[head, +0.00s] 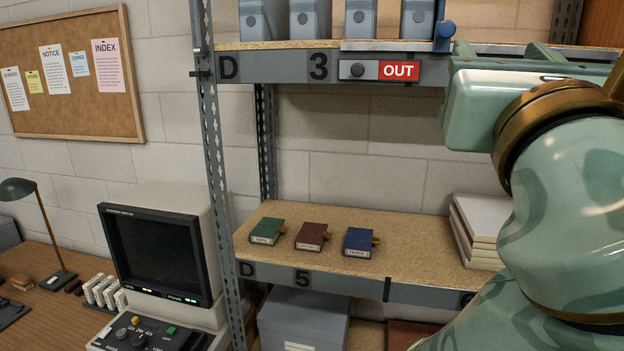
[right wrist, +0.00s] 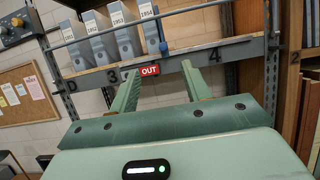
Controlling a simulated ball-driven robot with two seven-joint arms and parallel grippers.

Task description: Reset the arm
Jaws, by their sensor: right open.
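My right arm comes in from the right in the head view, with its pale green gripper (head: 508,52) raised in front of the upper shelf's edge. In the right wrist view the gripper (right wrist: 160,76) has its two green fingers spread wide apart with nothing between them. Beyond the fingers is the shelf edge with the red OUT sign (right wrist: 149,70). The OUT sign (head: 398,70) also shows in the head view, left of my gripper. My left gripper is in neither view.
Grey file boxes (head: 305,18) stand behind a rail on the upper shelf. Green, maroon and blue small books (head: 360,241) lie on the lower shelf (head: 420,270), with pale stacked volumes (head: 480,230) at right. A monitor (head: 160,255) and lamp (head: 45,230) stand at left.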

